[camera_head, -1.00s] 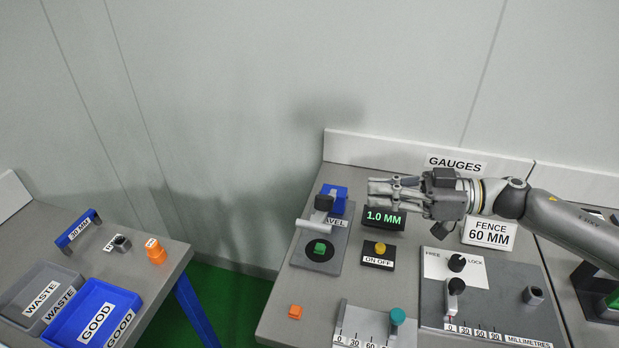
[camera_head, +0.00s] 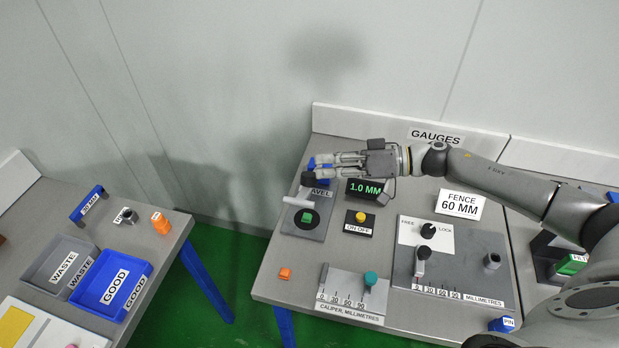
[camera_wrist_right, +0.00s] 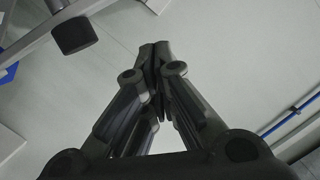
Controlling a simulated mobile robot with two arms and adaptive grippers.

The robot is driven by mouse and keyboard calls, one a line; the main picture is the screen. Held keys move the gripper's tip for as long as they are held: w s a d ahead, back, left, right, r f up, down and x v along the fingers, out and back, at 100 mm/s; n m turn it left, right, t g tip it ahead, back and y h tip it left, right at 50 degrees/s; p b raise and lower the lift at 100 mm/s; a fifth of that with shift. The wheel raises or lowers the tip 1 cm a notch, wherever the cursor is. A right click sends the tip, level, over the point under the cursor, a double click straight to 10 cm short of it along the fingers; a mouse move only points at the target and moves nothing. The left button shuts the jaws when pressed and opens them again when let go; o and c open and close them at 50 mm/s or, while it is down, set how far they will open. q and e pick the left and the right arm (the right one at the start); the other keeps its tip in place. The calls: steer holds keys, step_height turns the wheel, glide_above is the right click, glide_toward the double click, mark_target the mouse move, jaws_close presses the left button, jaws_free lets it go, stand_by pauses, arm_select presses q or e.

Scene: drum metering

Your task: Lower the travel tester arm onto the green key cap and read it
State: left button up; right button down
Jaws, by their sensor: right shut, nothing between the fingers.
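The travel tester has a grey base plate (camera_head: 324,216) with the green key cap (camera_head: 307,217) on a black round seat. Its arm stands raised, with a black block (camera_head: 308,181) and a pale bar (camera_head: 298,203) above and behind the cap. The black block also shows in the right wrist view (camera_wrist_right: 75,36), apart from the fingers. My right gripper (camera_head: 314,165) is shut and empty, over the tester's rear and partly hiding its blue part (camera_head: 322,159). Contact there cannot be told. The green-lit display (camera_head: 364,190) reads 1.0 MM. My left gripper is out of view.
A yellow button (camera_head: 361,217) marked ON OFF stands right of the tester. An orange block (camera_head: 285,273) lies in front. The caliper plate (camera_head: 340,307) and fence gauge (camera_head: 470,266) fill the front and right. A gap separates the left table with the GOOD bin (camera_head: 113,286).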

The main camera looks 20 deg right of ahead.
mark_target(310, 185)
steer(key=a+f, duration=0.1)
steer(key=a+f+p, duration=0.1)
steer(key=a, duration=0.1)
steer(key=a+f+p, duration=0.1)
steer(key=shift+s+a+f, duration=0.15)
steer(key=shift+s+f, duration=0.2)
steer(key=shift+s, duration=0.05)
steer(key=shift+f, duration=0.1)
